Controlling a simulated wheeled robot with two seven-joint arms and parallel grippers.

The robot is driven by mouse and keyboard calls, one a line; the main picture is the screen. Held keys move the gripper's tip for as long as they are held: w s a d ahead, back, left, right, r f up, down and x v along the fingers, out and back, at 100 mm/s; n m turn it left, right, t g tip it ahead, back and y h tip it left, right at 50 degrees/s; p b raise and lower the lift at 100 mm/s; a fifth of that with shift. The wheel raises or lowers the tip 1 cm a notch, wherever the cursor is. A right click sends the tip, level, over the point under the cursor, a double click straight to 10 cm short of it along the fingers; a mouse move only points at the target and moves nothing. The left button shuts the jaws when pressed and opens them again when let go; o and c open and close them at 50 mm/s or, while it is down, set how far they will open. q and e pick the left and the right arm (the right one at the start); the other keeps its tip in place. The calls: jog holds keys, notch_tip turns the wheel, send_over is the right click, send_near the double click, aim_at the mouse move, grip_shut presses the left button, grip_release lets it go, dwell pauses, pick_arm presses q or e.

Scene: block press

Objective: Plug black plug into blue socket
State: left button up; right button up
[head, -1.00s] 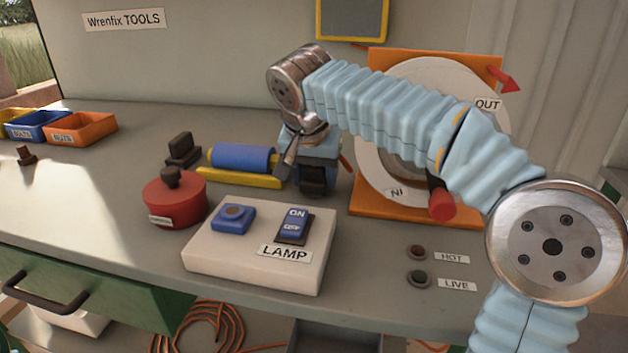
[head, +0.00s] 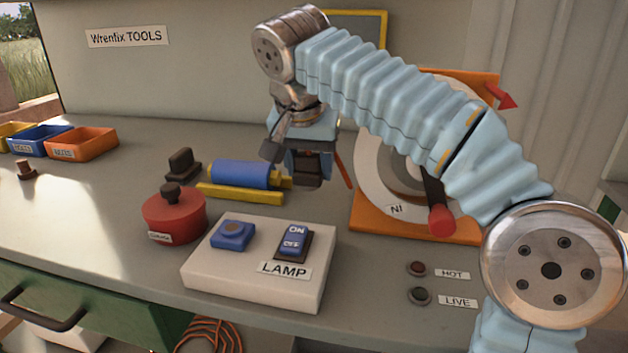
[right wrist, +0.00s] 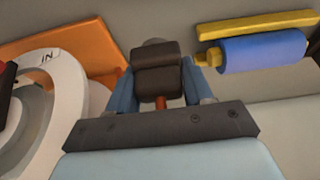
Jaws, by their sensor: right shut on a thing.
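My right gripper (head: 305,172) is above the bench, behind the white LAMP box. It is shut on a black plug (right wrist: 158,72), a dark block between the blue fingers in the right wrist view. In the head view the plug (head: 305,176) shows below the gripper, partly covered by the fingers. The blue socket (head: 233,236), a square block with a round centre, sits on the left of the LAMP box top. The held plug is apart from it, up and to the right in the picture. My left gripper is not in view.
The LAMP box (head: 230,283) also carries a blue ON/OFF switch (head: 294,241). A red round pot (head: 174,219), a blue cylinder (head: 240,174) on a yellow base and a dark upright block (head: 182,165) stand nearby. An orange-backed dial with a red-tipped lever (head: 441,220) is at right.

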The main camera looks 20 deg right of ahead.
jog(key=s+a+r, duration=0.6)
jog(key=s, duration=0.2)
jog(key=shift+s+a, duration=0.2)
jog(key=shift+a, duration=0.15)
